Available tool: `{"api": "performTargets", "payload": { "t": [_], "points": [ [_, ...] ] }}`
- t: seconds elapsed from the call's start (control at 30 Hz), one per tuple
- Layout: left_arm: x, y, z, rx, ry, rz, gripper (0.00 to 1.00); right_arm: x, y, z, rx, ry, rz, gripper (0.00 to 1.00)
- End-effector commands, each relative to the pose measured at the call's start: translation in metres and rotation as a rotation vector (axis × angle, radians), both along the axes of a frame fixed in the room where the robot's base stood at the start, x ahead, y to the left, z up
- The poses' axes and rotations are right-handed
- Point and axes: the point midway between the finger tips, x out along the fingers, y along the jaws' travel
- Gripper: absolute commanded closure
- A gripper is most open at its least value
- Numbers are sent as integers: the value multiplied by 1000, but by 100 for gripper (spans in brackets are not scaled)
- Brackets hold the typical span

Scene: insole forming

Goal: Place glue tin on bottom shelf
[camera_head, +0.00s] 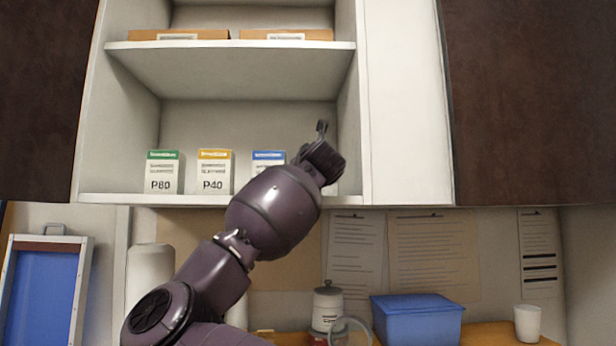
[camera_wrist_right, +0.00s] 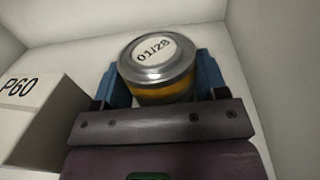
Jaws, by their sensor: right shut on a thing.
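The glue tin (camera_wrist_right: 158,62) is a round metal tin with an amber band and a white lid label reading "01/28". In the right wrist view it stands between the blue fingers of my right gripper (camera_wrist_right: 160,85), which is shut on it. Whether its base touches the shelf cannot be seen. In the head view my right arm reaches up to the right end of the cabinet's bottom shelf (camera_head: 130,199), and its hand (camera_head: 322,160) hides the tin. My left gripper is in neither view.
Green P80 (camera_head: 164,172), yellow P40 (camera_head: 214,172) and blue-topped (camera_head: 268,158) boxes stand on the bottom shelf. A P60 box (camera_wrist_right: 35,115) is just left of the gripper; the cabinet's side wall (camera_wrist_right: 275,70) is close on the right. An upper shelf (camera_head: 230,46) is above.

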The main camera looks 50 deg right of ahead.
Motion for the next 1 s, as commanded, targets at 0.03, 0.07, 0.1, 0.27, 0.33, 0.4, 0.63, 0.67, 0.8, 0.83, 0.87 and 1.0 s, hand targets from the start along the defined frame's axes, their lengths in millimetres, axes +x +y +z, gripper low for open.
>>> {"api": "performTargets", "payload": {
  "t": [0.03, 0.07, 0.1, 0.27, 0.33, 0.4, 0.63, 0.67, 0.8, 0.83, 0.87, 1.0],
  "points": [
    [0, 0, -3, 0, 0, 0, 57, 0, 0, -2, -1, -1, 0, 64],
    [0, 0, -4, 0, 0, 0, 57, 0, 0, -3, -1, -1, 0, 64],
    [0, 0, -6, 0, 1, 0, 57, 0, 0, -3, -1, -1, 0, 64],
    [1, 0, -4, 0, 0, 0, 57, 0, 0, -2, 1, 1, 0, 23],
    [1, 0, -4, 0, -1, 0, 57, 0, 0, -2, 1, 1, 0, 23],
    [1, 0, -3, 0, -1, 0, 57, 0, 0, -2, 0, 0, 0, 23],
    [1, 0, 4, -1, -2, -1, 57, 0, 0, 2, 1, 1, 0, 23],
    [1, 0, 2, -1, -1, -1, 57, -2, 2, 2, -1, -1, 0, 23],
    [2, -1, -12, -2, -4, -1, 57, -19, 19, -3, -1, -1, -1, 23],
    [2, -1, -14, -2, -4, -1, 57, -24, 23, -3, -1, -2, -1, 23],
    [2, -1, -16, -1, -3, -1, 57, -28, 28, -3, -1, -1, -1, 23],
    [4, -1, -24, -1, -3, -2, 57, -47, 48, -3, -1, -1, -1, 23]
  ]
}}
